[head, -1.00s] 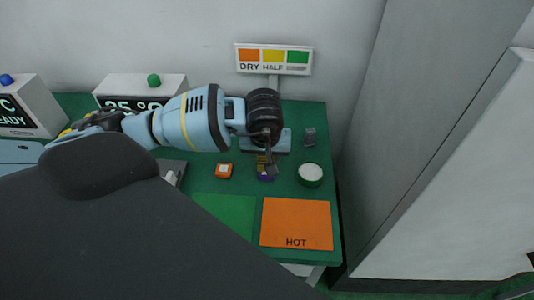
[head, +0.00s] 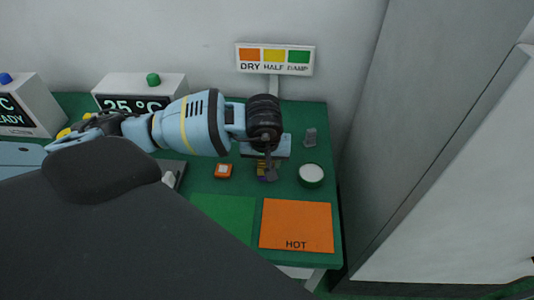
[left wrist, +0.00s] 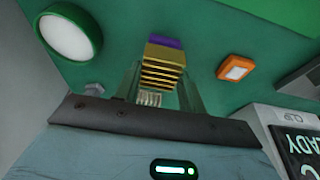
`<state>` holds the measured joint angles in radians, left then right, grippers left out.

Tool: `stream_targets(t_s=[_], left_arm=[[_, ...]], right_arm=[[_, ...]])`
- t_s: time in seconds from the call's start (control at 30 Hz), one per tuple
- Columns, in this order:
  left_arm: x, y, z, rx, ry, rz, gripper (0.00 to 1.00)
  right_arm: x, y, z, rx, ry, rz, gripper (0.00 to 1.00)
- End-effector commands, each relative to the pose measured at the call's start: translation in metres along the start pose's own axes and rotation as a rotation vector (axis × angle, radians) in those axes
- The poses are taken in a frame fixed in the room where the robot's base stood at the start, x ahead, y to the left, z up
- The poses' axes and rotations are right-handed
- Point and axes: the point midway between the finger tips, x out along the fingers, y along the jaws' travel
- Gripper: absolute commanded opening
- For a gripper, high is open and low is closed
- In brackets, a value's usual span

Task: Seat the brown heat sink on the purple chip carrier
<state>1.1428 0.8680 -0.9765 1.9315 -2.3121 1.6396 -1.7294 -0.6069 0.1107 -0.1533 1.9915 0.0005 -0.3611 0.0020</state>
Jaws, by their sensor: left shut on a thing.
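The brown heat sink (left wrist: 162,70), with gold-brown fins, is between the fingers of my left gripper (left wrist: 160,92) in the left wrist view. The gripper is shut on it. In the head view my left gripper (head: 268,170) points down and partly covers the heat sink (head: 261,166). The purple chip carrier (head: 264,178) shows just below the heat sink there. In the left wrist view a strip of the purple carrier (left wrist: 166,42) shows at the heat sink's far end. I cannot tell whether the two touch. My right gripper is not in view.
A small orange block (head: 223,171) lies left of the carrier, a green-rimmed white round dish (head: 311,174) right of it. A small grey piece (head: 310,138) stands behind the dish. An orange HOT mat (head: 297,222) and a green mat (head: 226,213) lie in front.

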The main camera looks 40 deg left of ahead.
Motion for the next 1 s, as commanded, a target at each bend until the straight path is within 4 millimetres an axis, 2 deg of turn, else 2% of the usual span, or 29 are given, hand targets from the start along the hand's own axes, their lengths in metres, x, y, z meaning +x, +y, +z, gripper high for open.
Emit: stream_targets(t_s=[1.0], left_arm=[[0.011, 0.0, 0.003, 0.0, 0.001, 0.0, 0.17]], right_arm=[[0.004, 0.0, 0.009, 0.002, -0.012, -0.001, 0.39]])
